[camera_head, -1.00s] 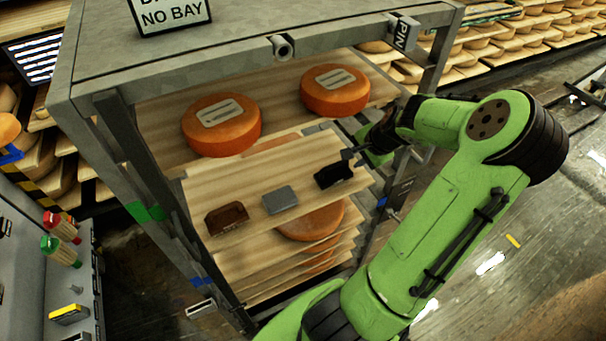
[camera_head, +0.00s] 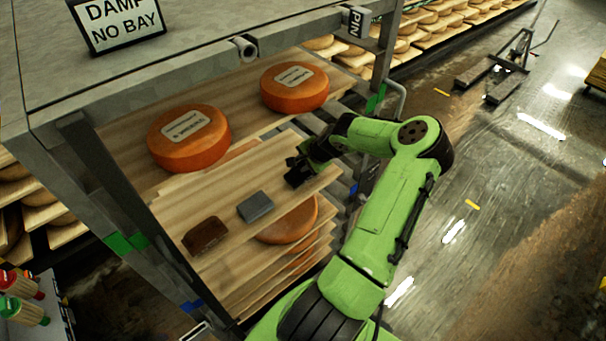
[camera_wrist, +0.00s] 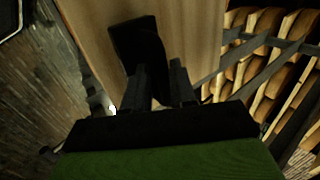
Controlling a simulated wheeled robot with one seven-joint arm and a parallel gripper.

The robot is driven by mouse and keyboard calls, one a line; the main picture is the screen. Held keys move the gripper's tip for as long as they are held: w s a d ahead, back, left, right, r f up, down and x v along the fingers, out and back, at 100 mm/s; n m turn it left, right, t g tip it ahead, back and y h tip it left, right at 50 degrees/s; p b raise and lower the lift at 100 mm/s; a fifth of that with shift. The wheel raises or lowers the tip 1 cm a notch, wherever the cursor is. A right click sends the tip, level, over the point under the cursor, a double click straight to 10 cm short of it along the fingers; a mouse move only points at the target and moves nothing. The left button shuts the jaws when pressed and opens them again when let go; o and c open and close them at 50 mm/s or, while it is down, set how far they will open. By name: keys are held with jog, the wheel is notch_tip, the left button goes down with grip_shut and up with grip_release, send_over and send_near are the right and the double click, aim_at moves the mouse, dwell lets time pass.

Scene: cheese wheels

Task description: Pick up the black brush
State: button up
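The black brush (camera_head: 298,175) lies at the right end of the pulled-out wooden shelf board, partly covered by my gripper in the head view. In the wrist view the brush (camera_wrist: 131,40) is a dark block on the board, just ahead of the fingertips. In the head view my gripper (camera_head: 310,157) is at the brush, low over the board.
A grey block (camera_head: 255,206) and a brown brush (camera_head: 205,236) lie farther left on the board (camera_head: 225,190). Two orange cheese wheels (camera_head: 189,138) (camera_head: 294,87) sit on the shelf behind. The metal rack frame (camera_head: 110,180) surrounds the boards. Open floor (camera_head: 490,200) lies right.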

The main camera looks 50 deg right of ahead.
jog(key=x, duration=0.2)
jog(key=shift+w+f, duration=0.2)
grip_shut()
jog(key=shift+r, duration=0.1)
